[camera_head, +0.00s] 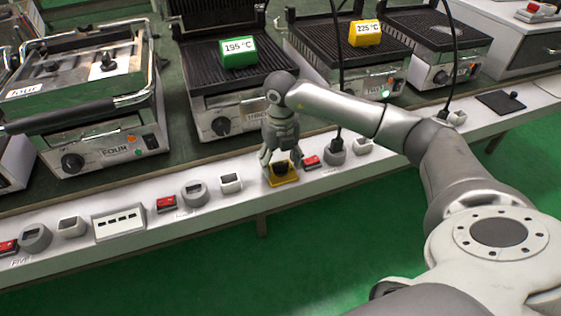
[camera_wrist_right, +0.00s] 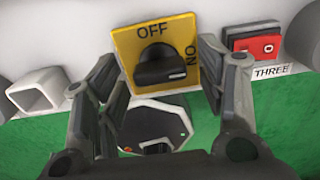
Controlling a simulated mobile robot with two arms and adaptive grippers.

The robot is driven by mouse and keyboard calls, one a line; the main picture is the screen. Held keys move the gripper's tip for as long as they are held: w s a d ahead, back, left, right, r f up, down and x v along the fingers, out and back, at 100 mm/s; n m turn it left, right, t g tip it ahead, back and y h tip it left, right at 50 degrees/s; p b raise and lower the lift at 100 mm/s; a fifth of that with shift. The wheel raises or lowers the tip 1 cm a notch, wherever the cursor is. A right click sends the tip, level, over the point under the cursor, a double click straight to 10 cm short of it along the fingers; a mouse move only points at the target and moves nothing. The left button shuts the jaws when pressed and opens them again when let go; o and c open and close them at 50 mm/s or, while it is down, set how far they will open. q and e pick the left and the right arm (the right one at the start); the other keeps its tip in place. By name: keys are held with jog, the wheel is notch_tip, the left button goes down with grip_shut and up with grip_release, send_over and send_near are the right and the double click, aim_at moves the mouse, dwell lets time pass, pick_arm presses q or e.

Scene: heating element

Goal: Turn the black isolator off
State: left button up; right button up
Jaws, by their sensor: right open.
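The black isolator knob (camera_wrist_right: 158,66) sits on a yellow plate (camera_wrist_right: 128,45) marked OFF at the top and ON at the right in the right wrist view. The knob's long side lies roughly sideways, toward the ON mark. In the head view the yellow plate (camera_head: 287,180) is on the white front rail, with the knob partly hidden under the fingers. My right gripper (camera_head: 281,163) points down just over it. In the right wrist view its open fingers (camera_wrist_right: 157,62) stand on either side of the knob, apparently not touching it. My left gripper is not in view.
A red switch (camera_wrist_right: 252,46) labelled THREE is close to the right of the plate. A white square socket (camera_wrist_right: 37,91) is to the left. Grills stand behind the rail, one bearing a green 195 °C block (camera_head: 238,53). Green floor (camera_head: 330,240) lies open in front.

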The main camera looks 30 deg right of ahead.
jog(key=shift+c, duration=0.3)
jog(key=c, duration=1)
jog(key=shift+o, duration=0.2)
